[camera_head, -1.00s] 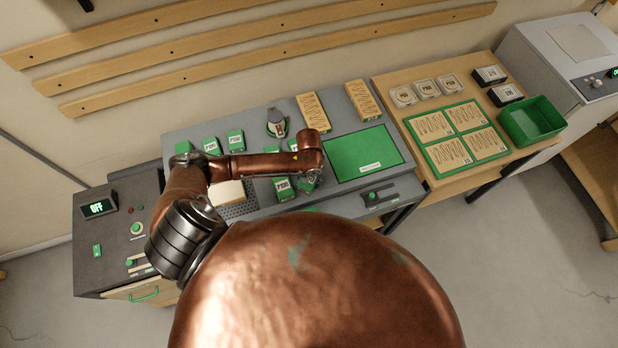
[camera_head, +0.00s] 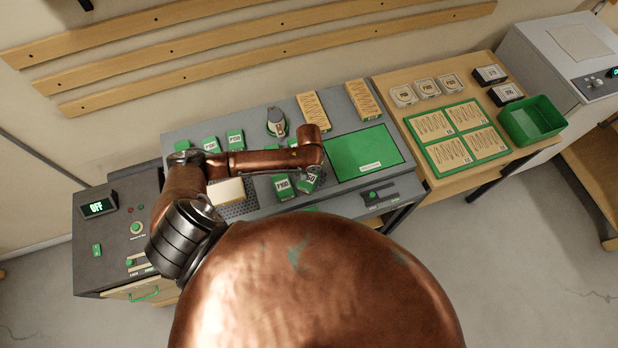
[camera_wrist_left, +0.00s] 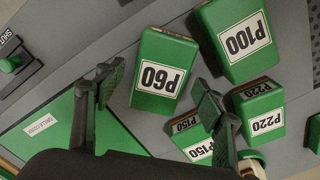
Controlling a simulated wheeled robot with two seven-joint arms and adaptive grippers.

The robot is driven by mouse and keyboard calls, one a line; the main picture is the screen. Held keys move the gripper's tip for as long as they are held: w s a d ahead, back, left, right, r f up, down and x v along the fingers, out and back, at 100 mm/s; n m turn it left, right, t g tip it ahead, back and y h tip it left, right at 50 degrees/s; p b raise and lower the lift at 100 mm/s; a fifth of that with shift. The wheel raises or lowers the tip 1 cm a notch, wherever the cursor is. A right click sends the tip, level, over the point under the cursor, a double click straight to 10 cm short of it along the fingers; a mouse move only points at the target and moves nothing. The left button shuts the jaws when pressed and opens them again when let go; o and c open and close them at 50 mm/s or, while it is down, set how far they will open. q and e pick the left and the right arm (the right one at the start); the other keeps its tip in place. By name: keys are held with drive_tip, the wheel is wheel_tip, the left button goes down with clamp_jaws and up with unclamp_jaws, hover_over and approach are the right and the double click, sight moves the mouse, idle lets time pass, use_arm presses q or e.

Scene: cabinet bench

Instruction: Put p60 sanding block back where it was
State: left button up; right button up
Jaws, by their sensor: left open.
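The P60 sanding block (camera_wrist_left: 162,72), green with a white label, shows in the left wrist view between and just beyond the fingertips. In the head view a tilted green block, apparently the same one (camera_head: 308,181), sits on the grey bench just below my arm's end. My left gripper (camera_wrist_left: 157,76) is open, its fingers apart on either side of the block; I cannot tell whether they touch it. The P100 block (camera_wrist_left: 240,38) stands beside the P60 block. My right gripper is not in view.
A green mat (camera_head: 362,155) lies right of the arm's end. A side table holds a green bin (camera_head: 532,121). A control panel (camera_head: 110,235) stands at left.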

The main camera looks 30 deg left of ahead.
use_arm(q)
wheel_tip(320, 180, up, 10)
idle(0.3)
